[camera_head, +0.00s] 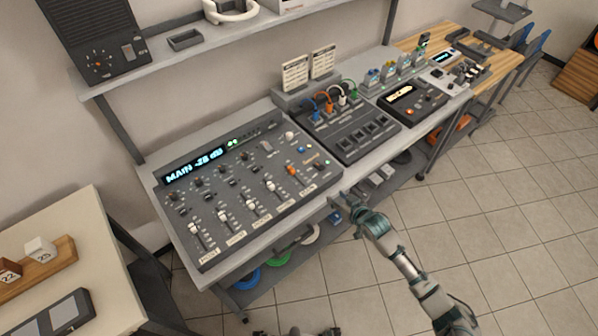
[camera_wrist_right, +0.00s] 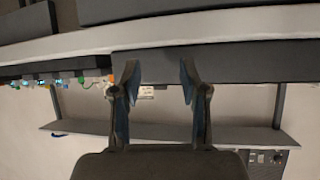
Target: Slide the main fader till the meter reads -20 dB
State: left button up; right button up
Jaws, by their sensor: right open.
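The mixing console (camera_head: 245,187) lies on the bench with a row of faders. The orange fader cap (camera_head: 292,171), at the right end of the row, looks like the main fader. The lit meter display (camera_head: 194,167) at the console's back left appears to read MAIN -28 dB. My right gripper (camera_head: 345,203) is open and empty, in front of the bench edge, right of the console and apart from the fader. Its two spread fingers (camera_wrist_right: 158,80) also show in the right wrist view, with nothing between them.
A dark panel with patch cables (camera_head: 347,132) stands right of the console, with another device (camera_head: 411,102) beyond it. A shelf (camera_head: 205,42) hangs above the bench. A side table (camera_head: 75,215) stands at left. The tiled floor (camera_head: 480,205) at right is clear.

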jog(key=s+a+r+n+y+b, duration=0.3)
jog(key=a+r, duration=0.3)
jog(key=r, duration=0.5)
jog(key=b, duration=0.2)
send_near(293, 171)
jog(key=x, duration=0.9)
jog(key=shift+w+a+f, duration=0.2)
jog(key=shift+w+a, duration=0.1)
jog(key=shift+w, duration=0.15)
pick_arm(q)
jog(key=w+r, duration=0.5)
jog(key=r, duration=0.3)
jog(key=shift+w+d+r, duration=0.2)
jog(key=shift+d+r, duration=0.15)
jog(key=shift+d, duration=0.1)
pick_arm(e)
grip_shut()
